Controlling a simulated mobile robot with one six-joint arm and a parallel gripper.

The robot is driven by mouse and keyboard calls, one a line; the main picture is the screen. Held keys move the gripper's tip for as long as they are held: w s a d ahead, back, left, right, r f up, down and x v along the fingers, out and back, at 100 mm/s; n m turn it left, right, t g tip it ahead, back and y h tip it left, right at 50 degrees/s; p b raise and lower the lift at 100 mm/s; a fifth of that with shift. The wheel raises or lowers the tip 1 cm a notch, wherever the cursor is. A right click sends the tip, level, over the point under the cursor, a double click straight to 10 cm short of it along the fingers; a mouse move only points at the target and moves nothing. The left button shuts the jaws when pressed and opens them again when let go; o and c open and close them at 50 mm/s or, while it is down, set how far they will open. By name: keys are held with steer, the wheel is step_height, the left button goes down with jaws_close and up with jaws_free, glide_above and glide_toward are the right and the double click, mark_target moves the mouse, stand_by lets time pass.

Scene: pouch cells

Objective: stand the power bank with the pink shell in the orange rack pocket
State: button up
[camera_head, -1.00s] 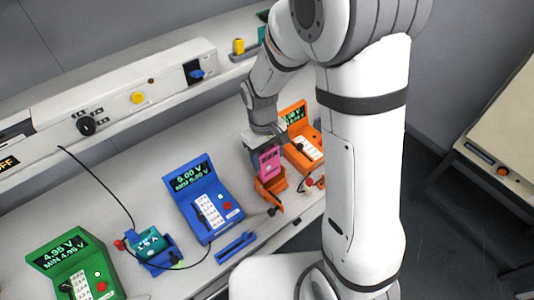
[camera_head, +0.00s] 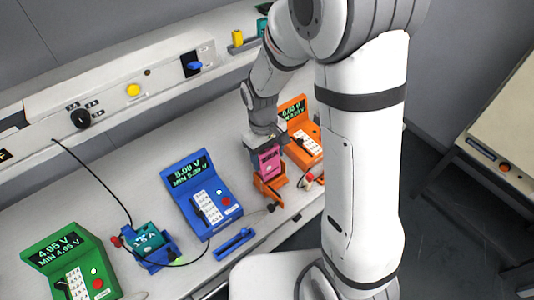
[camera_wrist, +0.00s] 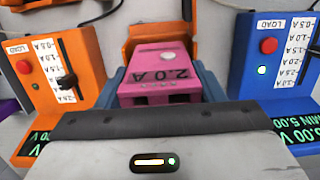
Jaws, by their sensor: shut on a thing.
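The power bank with the pink shell (camera_head: 267,161) is upright in my gripper (camera_head: 265,143), directly over the orange rack pocket (camera_head: 271,188). In the wrist view the pink shell (camera_wrist: 160,68), marked 2.0 A, sits between the two fingers of my gripper (camera_wrist: 162,88). The orange rack's back wall (camera_wrist: 147,36) rises behind it. The bank's lower end meets the rack's top edge in the head view. I cannot tell whether it is inside the pocket or just above it.
An orange meter (camera_head: 303,137) stands close behind the rack on the right. A blue meter (camera_head: 203,197) stands to the left, with a teal power bank (camera_head: 149,239) in a blue rack and a green meter (camera_head: 73,265) further left. A cable (camera_head: 100,185) crosses the bench.

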steer(key=shift+f+b, duration=0.5)
steer(key=shift+f, duration=0.2)
steer(key=o, duration=1.1)
steer(key=shift+s, duration=0.1)
steer(key=r, duration=0.5)
steer(key=w+r, duration=0.1)
steer(key=r, duration=0.1)
steer(key=shift+a+r, duration=0.25)
steer(key=shift+r, duration=0.15)
